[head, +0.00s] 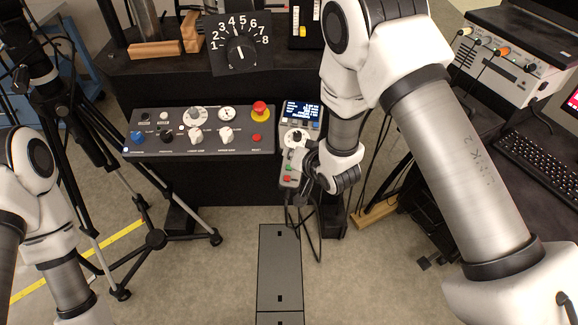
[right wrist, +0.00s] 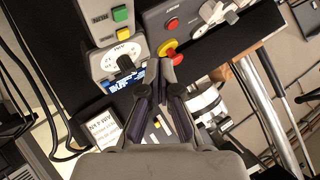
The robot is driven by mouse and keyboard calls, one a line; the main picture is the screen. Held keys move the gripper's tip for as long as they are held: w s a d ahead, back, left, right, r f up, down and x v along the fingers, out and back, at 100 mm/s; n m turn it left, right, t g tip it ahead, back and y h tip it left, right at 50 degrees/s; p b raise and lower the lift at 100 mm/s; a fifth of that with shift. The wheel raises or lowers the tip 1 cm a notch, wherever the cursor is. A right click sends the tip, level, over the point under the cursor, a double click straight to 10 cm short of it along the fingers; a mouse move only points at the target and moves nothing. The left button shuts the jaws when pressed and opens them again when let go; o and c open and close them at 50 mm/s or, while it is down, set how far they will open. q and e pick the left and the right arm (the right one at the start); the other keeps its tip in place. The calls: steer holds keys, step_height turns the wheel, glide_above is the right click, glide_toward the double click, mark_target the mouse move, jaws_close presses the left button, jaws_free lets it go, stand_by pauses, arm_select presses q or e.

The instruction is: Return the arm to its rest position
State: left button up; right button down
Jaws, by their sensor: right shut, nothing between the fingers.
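My right arm reaches in from the right in the head view, and my right gripper (head: 298,158) is over the lower part of a grey control box (head: 287,181). In the right wrist view my right gripper (right wrist: 160,72) has its dark fingers together with nothing between them. The control box (right wrist: 103,25) shows there with green and yellow buttons, a round knob and a lit blue display. I cannot tell whether the fingers touch the box. My left arm shows at the lower left of the head view, but its gripper is out of view.
A dark control panel (head: 180,145) with knobs and a red emergency stop (head: 260,110) stands left of the control box. A numbered dial (head: 239,54) is behind it. A black tripod (head: 155,239) stands at left. A keyboard (head: 538,160) lies at right. Cables hang below the box.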

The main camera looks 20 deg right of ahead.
steer(key=s+d+f+m+g+h, duration=0.1)
steer(key=s+d+f+g, duration=0.15)
steer(key=s+f, duration=0.45)
steer(key=s+d+f+g, duration=0.2)
steer(key=s+f+g, duration=0.1)
steer(key=s+f, duration=0.5)
steer(key=s+d+f+n+g, duration=0.1)
steer(key=s+n+g, duration=0.1)
steer(key=s, duration=0.7)
steer(key=s+d+f+n+g+h, duration=0.1)
steer(key=s+g, duration=0.3)
steer(key=s, duration=0.6)
steer(key=shift+d+f+n+h, duration=0.3)
steer(key=shift+d+f+n, duration=0.1)
steer(key=shift+n, duration=0.5)
stand_by(2.1)
